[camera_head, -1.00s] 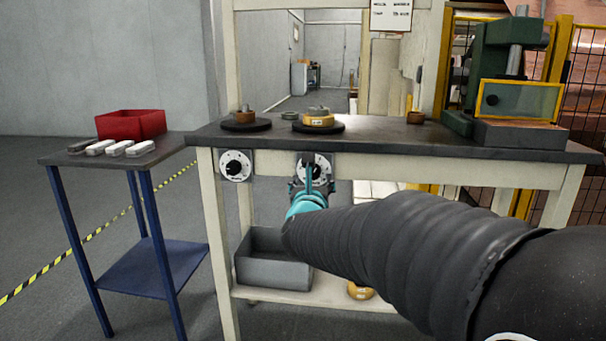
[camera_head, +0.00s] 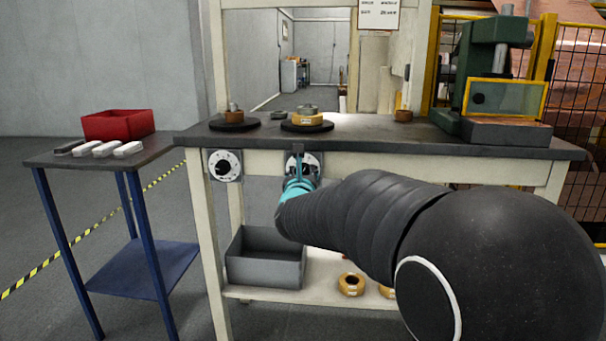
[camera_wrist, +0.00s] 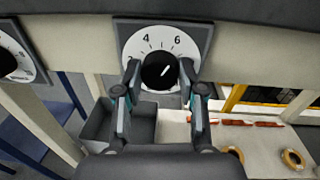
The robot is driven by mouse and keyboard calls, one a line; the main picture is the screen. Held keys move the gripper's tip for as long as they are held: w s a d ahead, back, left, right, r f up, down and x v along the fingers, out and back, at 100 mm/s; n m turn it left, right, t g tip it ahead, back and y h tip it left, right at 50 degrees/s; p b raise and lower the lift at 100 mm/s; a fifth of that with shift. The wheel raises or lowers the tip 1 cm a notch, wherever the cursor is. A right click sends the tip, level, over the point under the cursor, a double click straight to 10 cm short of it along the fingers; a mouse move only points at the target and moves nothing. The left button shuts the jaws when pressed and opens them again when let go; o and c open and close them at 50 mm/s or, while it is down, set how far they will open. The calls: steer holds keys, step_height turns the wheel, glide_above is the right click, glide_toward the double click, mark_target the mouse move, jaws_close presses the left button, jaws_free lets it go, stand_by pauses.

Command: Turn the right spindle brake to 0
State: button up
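The right spindle brake (camera_head: 315,160) is a round white dial on a grey plate under the bench's front edge, partly hidden by my gripper. In the wrist view its dial (camera_wrist: 184,45) shows 4 and 6 on its upper part. Its black knob (camera_wrist: 159,72) has a white mark slanting up and right. The lower dial is hidden. My gripper (camera_wrist: 160,72) is open, with one finger left and one right of the knob. I cannot tell whether either touches it. In the head view my gripper (camera_head: 299,172) is in front of the dial.
The left brake dial (camera_head: 225,166) is beside it. The bench top (camera_head: 400,137) overhangs both dials. Below are a grey bin (camera_head: 265,269) and a shelf with orange-yellow rings (camera_head: 351,284). A side table (camera_head: 75,160) with a red box (camera_head: 118,124) stands left.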

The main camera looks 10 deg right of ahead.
steer(key=shift+f+n+b, duration=0.1)
steer(key=shift+n+b, duration=0.2)
steer(key=shift+n, duration=0.1)
steer(key=shift+a+n+g+h+p, duration=0.25)
steer(key=shift+n+p, duration=1.35)
steer(key=shift+n, duration=3.45)
steer(key=shift+d+n+h+p, duration=0.15)
steer(key=shift+n+h+p, duration=0.9)
steer(key=shift+n, duration=4.05)
steer(key=shift+a+n+g+y+p, duration=0.15)
steer(key=shift+n+p, duration=1.95)
steer(key=shift+n, duration=2.95)
steer(key=shift+d, duration=0.1)
steer(key=o, duration=1.1)
steer(key=shift+w, duration=0.1)
steer(key=shift+o, duration=0.2)
steer(key=shift+f, duration=0.1)
